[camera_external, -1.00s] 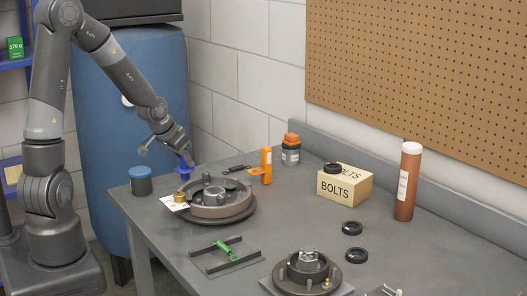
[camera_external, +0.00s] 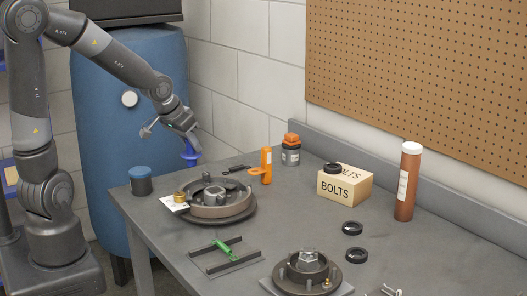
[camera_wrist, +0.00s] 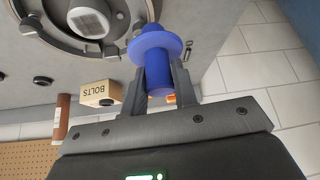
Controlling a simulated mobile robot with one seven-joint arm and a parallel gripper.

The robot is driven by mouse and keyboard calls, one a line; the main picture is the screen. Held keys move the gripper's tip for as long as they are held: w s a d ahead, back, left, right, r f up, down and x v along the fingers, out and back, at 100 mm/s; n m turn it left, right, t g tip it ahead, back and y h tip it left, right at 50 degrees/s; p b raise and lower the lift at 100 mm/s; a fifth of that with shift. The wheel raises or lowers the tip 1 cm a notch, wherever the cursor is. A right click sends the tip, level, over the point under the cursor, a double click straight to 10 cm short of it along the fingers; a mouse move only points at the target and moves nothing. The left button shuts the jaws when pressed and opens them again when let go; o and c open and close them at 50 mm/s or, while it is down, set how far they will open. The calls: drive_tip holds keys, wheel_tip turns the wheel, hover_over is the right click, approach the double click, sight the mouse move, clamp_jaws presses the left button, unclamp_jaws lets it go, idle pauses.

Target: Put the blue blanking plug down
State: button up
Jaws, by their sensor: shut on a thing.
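The blue blanking plug (camera_external: 190,156) is held in my gripper (camera_external: 189,146), above the far left part of the workbench in the external view. In the wrist view the plug (camera_wrist: 153,48) shows its round flange, with its body between the two fingers of my gripper (camera_wrist: 158,84). The fingers are shut on it. The plug appears apart from the bench surface. A round dark hub (camera_external: 222,207) stands on the bench to the right of and below the plug in the picture.
A blue-lidded jar (camera_external: 141,182) stands left of the hub. An orange upright piece (camera_external: 266,165), an orange-capped bottle (camera_external: 291,150), a BOLTS box (camera_external: 344,187) and a brown tube (camera_external: 407,182) stand further right. Bare bench (camera_external: 300,218) shows mid-table.

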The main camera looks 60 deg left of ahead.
drive_tip(key=shift+d+r, duration=0.15)
drive_tip(key=shift+d, duration=0.2)
drive_tip(key=d+m+h, duration=0.5)
drive_tip(key=d+m, duration=0.4)
drive_tip(key=d, duration=2.6)
drive_tip(key=shift+g, duration=0.4)
drive_tip(key=shift+w+a+f, duration=1.1)
drive_tip(key=shift+w+f, duration=0.35)
drive_tip(key=shift+f, duration=0.35)
drive_tip(key=shift+w+a+f, duration=1.05)
drive_tip(key=shift+w+f, duration=0.45)
drive_tip(key=shift+f, duration=0.25)
drive_tip(key=shift+w+a+f, duration=1.1)
drive_tip(key=shift+w+f, duration=0.35)
drive_tip(key=shift+f, duration=0.35)
drive_tip(key=shift+f, duration=0.1)
drive_tip(key=o, duration=1)
